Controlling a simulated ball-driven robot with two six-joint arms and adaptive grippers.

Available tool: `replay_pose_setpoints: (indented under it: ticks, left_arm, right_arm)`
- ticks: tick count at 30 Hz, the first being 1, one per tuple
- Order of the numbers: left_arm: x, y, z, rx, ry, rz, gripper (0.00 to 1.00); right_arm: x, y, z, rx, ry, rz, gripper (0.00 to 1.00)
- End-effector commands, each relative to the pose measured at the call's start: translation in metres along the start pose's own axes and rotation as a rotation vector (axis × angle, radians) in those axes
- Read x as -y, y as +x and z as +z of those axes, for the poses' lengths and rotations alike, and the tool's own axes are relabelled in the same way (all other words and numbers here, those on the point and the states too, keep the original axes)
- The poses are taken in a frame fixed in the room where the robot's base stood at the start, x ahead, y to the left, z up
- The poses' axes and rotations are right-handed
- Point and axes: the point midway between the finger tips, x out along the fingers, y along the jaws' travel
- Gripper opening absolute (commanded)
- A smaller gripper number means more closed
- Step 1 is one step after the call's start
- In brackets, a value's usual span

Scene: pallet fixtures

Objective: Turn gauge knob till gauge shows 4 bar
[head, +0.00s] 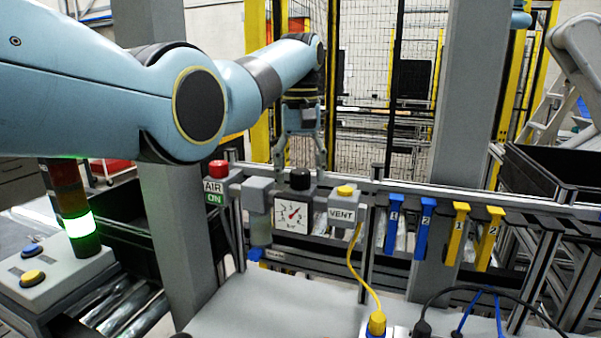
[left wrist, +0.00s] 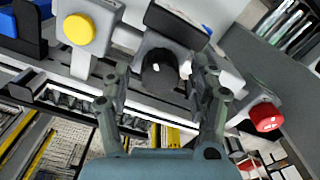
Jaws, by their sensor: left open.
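The black gauge knob (head: 300,179) sits on top of the regulator, just above the white square gauge (head: 291,215). The gauge needle points up and to the right; its numerals are too small to read surely. My left gripper (head: 301,163) points down over the knob with its fingers spread. In the left wrist view the knob (left wrist: 159,72) lies between the open fingertips of my left gripper (left wrist: 160,82), with a gap on both sides. The gauge face is turned away there. My right gripper is not in view.
A red knob (head: 218,169) over the AIR ON label is left of the gauge. The yellow-topped VENT block (head: 343,206) is close on its right. Blue (head: 392,227) and yellow (head: 457,234) numbered tags hang further right. A grey post (head: 175,235) stands at left.

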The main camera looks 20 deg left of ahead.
Motion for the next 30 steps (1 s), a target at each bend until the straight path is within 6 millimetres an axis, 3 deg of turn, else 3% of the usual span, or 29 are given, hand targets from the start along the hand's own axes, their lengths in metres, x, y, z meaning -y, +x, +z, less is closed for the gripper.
replay_pose_setpoints:
  ticks: [9,15,20,30]
  left_arm:
    - [-0.001,-0.068,-0.001,-0.006,0.0,0.002,0.6]
    - [-0.001,-0.102,-0.001,-0.004,0.0,0.002,0.6]
    - [-0.001,-0.112,-0.001,-0.002,0.0,0.001,0.6]
    - [0.0,-0.113,-0.001,-0.002,0.0,0.001,0.6]
  right_arm:
    - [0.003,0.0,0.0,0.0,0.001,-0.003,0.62]
    - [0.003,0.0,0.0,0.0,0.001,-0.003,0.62]
    - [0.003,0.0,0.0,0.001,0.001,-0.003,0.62]
    - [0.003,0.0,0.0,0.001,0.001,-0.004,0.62]
